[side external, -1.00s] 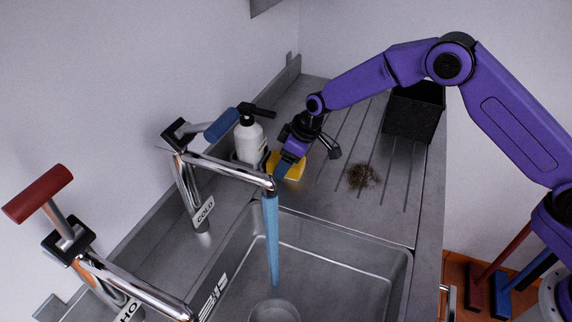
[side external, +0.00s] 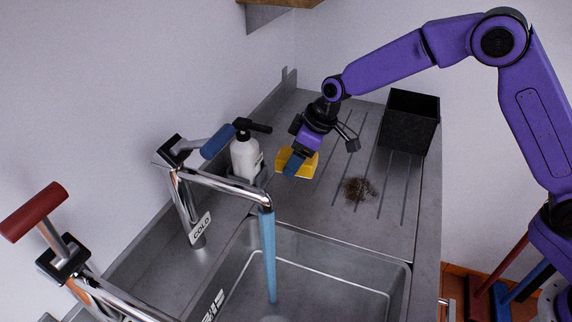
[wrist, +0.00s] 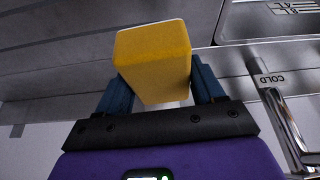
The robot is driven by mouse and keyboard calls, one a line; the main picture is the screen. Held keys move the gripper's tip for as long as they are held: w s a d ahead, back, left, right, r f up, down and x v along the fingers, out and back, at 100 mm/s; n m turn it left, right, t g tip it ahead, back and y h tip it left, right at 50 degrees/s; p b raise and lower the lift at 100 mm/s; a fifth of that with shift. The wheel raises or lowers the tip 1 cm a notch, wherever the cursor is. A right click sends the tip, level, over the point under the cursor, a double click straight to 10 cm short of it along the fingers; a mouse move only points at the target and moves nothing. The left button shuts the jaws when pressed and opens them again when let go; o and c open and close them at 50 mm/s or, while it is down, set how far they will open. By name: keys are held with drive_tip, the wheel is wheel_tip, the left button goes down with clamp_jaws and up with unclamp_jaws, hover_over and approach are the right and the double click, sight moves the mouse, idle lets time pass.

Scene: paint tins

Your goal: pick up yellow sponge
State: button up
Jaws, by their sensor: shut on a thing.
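The yellow sponge (side external: 308,165) is a block that shows below my gripper (side external: 292,164) over the draining board in the side view. In the wrist view the sponge (wrist: 154,66) sits between the two blue fingers of my gripper (wrist: 158,92), which are shut on its sides. From the side view I cannot tell for certain how far the sponge is above the board. Part of the sponge is hidden by the fingers in the side view.
A white soap bottle (side external: 246,157) stands left of the sponge. A brown dirt patch (side external: 359,188) lies on the board to the right. A black bin (side external: 409,121) stands at the back right. The cold tap (side external: 215,182) runs blue water (side external: 268,255) into the sink (side external: 345,250).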

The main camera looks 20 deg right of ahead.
drive_tip(key=s+d+r, duration=0.4)
drive_tip(key=s, duration=0.4)
drive_tip(key=shift+s+r, duration=0.3)
drive_tip(key=shift+d, duration=0.1)
